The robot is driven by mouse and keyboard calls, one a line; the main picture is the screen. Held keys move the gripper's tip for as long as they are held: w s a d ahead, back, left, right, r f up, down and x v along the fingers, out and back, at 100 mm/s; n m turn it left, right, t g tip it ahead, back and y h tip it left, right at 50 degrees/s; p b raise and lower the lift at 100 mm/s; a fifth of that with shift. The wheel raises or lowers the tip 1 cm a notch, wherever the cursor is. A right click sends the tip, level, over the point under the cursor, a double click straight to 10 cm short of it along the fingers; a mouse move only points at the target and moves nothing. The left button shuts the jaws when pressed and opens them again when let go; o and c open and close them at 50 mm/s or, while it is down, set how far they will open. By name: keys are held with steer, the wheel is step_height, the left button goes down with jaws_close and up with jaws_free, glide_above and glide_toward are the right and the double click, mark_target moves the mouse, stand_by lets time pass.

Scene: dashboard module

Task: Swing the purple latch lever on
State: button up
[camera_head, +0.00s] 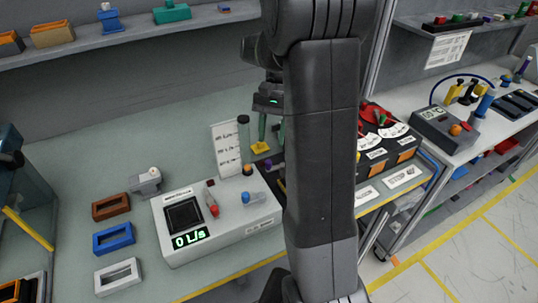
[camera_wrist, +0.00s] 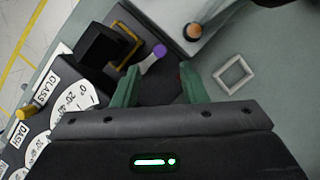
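The latch lever shows in the wrist view as a short grey arm with a purple knob (camera_wrist: 158,50) at its end, on a dark panel. The purple knob also shows in the head view (camera_head: 268,163), partly hidden by my arm. My gripper (camera_wrist: 159,70) has two green fingers spread apart with nothing held between them. The knob lies just ahead of the gap between the fingertips in the wrist view; I cannot tell their height above it. In the head view my gripper (camera_head: 272,137) points down over the dashboard's left end.
A black block with a yellow frame (camera_wrist: 128,45) stands beside the lever. White dials (camera_wrist: 72,92) lie to the left. In the head view a grey flow box (camera_head: 235,222) stands left of the dashboard, with an upright tube (camera_head: 244,140) close to my gripper.

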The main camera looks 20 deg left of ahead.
mark_target(269, 161)
steer(key=x, duration=0.7)
jaws_close()
